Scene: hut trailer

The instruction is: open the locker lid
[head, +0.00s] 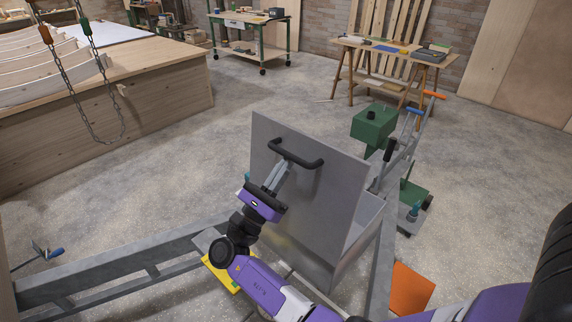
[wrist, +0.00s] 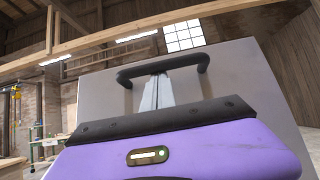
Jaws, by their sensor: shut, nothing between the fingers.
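The locker lid (head: 310,180) is a flat grey metal panel. It stands raised, close to upright, on the grey locker (head: 368,232) in the trailer frame. Its black bar handle (head: 296,156) is near the upper edge of the face toward me. My gripper (head: 282,166) is shut and empty, its pale fingers pointing at that face just below the handle. In the wrist view the lid (wrist: 225,80) fills the middle. The fingertips (wrist: 157,82) overlap the handle (wrist: 163,66) from below; I cannot tell whether they touch it or the lid.
Grey trailer beams (head: 120,262) run left and right of the locker. A green box (head: 374,124) and a jockey wheel sit beyond it. An orange panel (head: 412,288) lies at right, a large wooden structure (head: 130,110) at left. The concrete floor behind the lid is clear.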

